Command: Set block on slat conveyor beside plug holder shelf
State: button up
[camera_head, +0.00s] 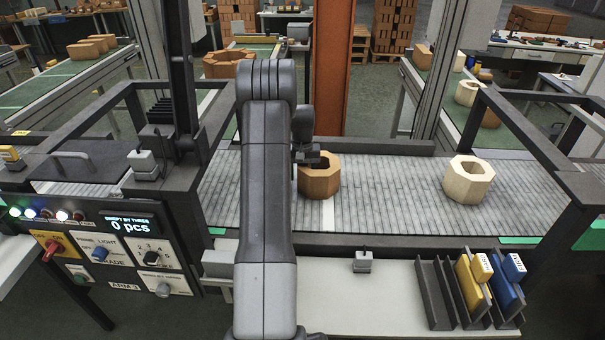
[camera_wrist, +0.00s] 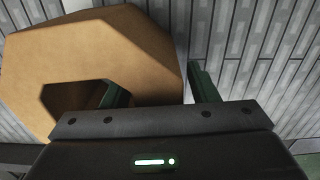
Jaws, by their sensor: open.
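A tan-brown octagonal hollow block (camera_head: 320,181) sits on the grey slat conveyor (camera_head: 390,190), just right of my arm. It fills the upper left of the wrist view (camera_wrist: 90,45). My gripper (camera_wrist: 155,88) is open at the block, with one finger at its central hole and the other outside its wall. I cannot tell whether either finger touches it. A cream octagonal block (camera_head: 469,184) sits farther right on the slats. The plug holder shelf (camera_head: 435,295), a dark rack with yellow and blue plugs, stands on the white ledge at front right.
A dark frame (camera_head: 530,125) bounds the conveyor at right. A control panel (camera_head: 110,250) stands at left. A small grey device (camera_head: 363,262) sits on the white ledge (camera_head: 390,315). Bare slats lie between the two blocks. An orange post (camera_head: 333,70) rises behind the conveyor.

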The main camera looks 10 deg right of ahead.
notch_tip(320, 180, up, 12)
jog(key=shift+b, duration=0.85)
dwell(1.0)
